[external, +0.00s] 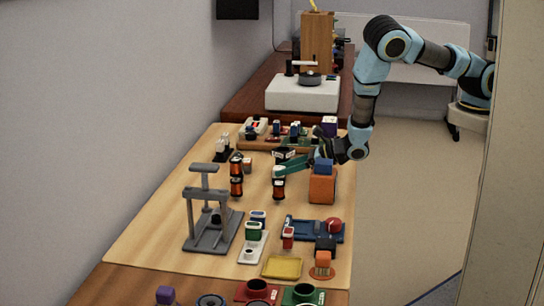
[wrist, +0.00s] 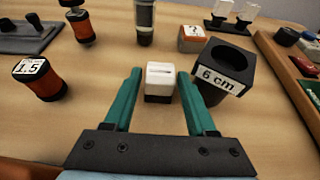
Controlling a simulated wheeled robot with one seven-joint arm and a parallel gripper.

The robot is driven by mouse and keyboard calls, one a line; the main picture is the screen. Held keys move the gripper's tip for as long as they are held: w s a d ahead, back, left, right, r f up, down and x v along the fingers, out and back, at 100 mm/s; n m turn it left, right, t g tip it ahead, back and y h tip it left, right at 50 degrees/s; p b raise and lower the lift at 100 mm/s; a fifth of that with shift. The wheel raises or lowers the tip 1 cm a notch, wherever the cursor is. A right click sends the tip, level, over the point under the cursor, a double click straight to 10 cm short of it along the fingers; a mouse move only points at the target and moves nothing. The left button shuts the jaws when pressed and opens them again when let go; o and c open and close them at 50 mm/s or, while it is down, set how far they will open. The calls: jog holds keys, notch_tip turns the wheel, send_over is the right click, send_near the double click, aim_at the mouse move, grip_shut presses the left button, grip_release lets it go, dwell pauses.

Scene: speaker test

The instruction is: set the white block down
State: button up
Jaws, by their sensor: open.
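The white block (wrist: 159,88), with a dark slot-like mark on its pale top, stands upright on the wooden table in the wrist view. My gripper (wrist: 160,74) is open, its teal fingers on either side of the block, with a narrow gap visible on each side. In the external view my gripper (external: 291,170) is low over the table, reaching left from the arm.
A black holder marked "6 cm" (wrist: 226,66) stands close to the right finger. An orange-black cylinder marked "1.5" (wrist: 40,78) stands to the left. In the external view, an orange box with a blue block (external: 323,188) stands beside my wrist.

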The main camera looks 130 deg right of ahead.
jog(key=b+v, duration=0.1)
jog(key=v, duration=0.4)
jog(key=shift+s+a+r+b, duration=0.1)
jog(key=shift+s+a+b, duration=0.15)
jog(key=shift+a+b, duration=0.05)
jog(key=shift+o, duration=0.4)
jog(key=shift+s+a+r, duration=0.15)
jog(key=shift+s+a, duration=0.05)
jog(key=o, duration=0.3)
jog(key=shift+s+a+r, duration=0.1)
jog(key=shift+r, duration=0.05)
